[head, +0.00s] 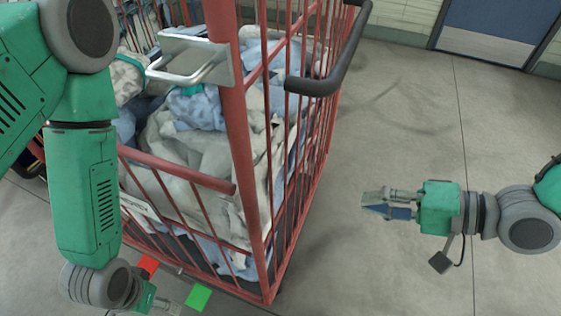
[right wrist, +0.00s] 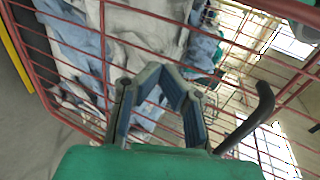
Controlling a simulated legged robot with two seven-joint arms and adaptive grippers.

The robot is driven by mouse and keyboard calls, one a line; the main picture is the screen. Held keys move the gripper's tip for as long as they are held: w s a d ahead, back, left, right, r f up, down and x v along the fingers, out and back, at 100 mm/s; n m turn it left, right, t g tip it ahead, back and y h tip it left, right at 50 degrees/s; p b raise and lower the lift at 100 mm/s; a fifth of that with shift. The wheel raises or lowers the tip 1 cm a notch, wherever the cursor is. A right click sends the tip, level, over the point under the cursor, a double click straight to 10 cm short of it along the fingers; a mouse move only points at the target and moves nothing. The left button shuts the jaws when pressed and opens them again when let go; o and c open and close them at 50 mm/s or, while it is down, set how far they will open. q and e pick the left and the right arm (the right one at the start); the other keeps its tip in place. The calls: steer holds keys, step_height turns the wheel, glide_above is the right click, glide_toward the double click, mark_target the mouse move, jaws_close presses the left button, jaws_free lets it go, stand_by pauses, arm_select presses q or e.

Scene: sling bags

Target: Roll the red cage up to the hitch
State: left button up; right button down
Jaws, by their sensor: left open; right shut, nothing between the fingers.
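The red cage (head: 231,110), made of red bars, stands at the left and centre of the head view. It is filled with crumpled white and blue cloth (head: 185,140). A black curved handle (head: 320,82) sticks out from its right side, and it also shows in the right wrist view (right wrist: 252,118). My left gripper (head: 165,306) is low by the cage's near end, open, mostly cut off by the frame's bottom edge. My right gripper (head: 372,204) is shut and empty, right of the cage and apart from it. I cannot identify the hitch.
A metal loop bracket (head: 188,62) sits on the cage's near upper side. Red (head: 148,264) and green (head: 198,297) tabs show low at its near end. The floor (head: 400,120) at the right is clear. A blue door (head: 500,25) is at the back.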

steer(key=r, duration=0.2)
steer(key=b, duration=0.3)
glide_toward(278, 177)
steer(key=shift+y, duration=0.4)
steer(key=x, duration=0.6)
steer(key=shift+w+a+f, duration=0.1)
steer(key=shift+f, duration=0.35)
steer(key=shift+w+a, duration=0.15)
steer(key=shift+a, duration=0.4)
